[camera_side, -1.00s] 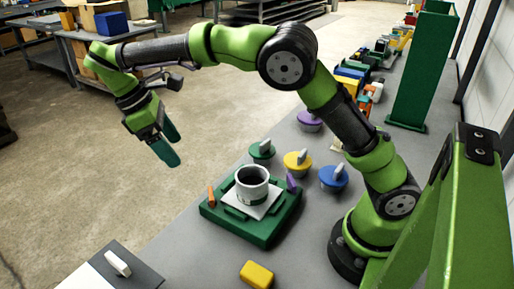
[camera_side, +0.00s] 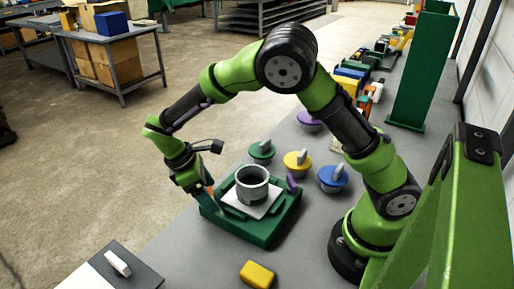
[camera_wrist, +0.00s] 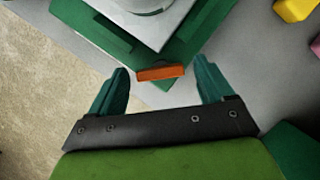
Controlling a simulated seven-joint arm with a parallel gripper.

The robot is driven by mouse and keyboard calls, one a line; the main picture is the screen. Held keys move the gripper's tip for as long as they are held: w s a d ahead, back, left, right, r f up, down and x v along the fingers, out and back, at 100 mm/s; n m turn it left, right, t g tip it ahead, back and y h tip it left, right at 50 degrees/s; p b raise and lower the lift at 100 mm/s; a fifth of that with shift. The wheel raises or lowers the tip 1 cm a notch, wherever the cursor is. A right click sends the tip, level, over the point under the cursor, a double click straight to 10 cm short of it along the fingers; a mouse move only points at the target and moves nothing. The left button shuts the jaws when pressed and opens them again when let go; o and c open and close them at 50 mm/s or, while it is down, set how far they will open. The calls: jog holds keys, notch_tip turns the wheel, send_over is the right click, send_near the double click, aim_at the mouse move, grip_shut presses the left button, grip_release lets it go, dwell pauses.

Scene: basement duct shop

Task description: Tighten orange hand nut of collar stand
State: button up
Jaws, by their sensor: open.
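The collar stand (camera_side: 258,229) is a green block with a white plate and a grey ring-shaped collar (camera_side: 252,184) on top. It also shows at the top of the wrist view (camera_wrist: 190,48). The orange hand nut (camera_wrist: 160,72) is a small flat bar at the stand's near corner, lying crosswise between my finger tips. In the side view it is mostly hidden behind my gripper (camera_side: 206,201), which is at the stand's left corner. In the wrist view my gripper (camera_wrist: 162,86) is open, with a green finger on each side of the nut and gaps between.
A purple tab (camera_side: 291,183) stands at the stand's right side. Green (camera_side: 262,151), yellow (camera_side: 297,162) and blue (camera_side: 333,178) knobbed lids sit behind and right of it. A yellow block (camera_side: 257,274) lies in front. The bench between is clear.

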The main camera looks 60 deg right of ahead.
jog(key=shift+f, duration=0.15)
jog(key=shift+c, duration=0.2)
jog(key=c, duration=1)
